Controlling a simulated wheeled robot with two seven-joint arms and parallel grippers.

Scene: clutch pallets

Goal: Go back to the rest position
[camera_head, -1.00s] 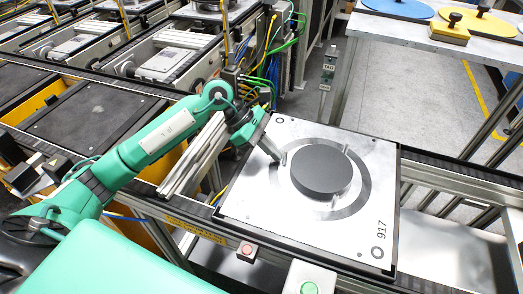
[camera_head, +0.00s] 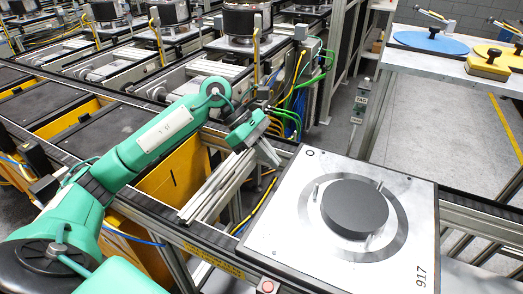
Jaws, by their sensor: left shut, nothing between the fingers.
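My left gripper (camera_head: 272,156) is shut and empty. It hangs at the upper left edge of the square metal pallet (camera_head: 286,235), apart from the dark disc. The dark round disc (camera_head: 354,206) lies flat in the middle of the pallet, inside a grey ring with small upright pins. The pallet is marked 917. My left arm comes in from the left. My right gripper is not in view.
A table at the upper right holds a blue disc (camera_head: 432,42), a yellow disc (camera_head: 508,54) and a yellow block with a black knob (camera_head: 488,66). Conveyor lines with pallets fill the upper left. Cables (camera_head: 290,108) hang behind my gripper. Grey floor lies between.

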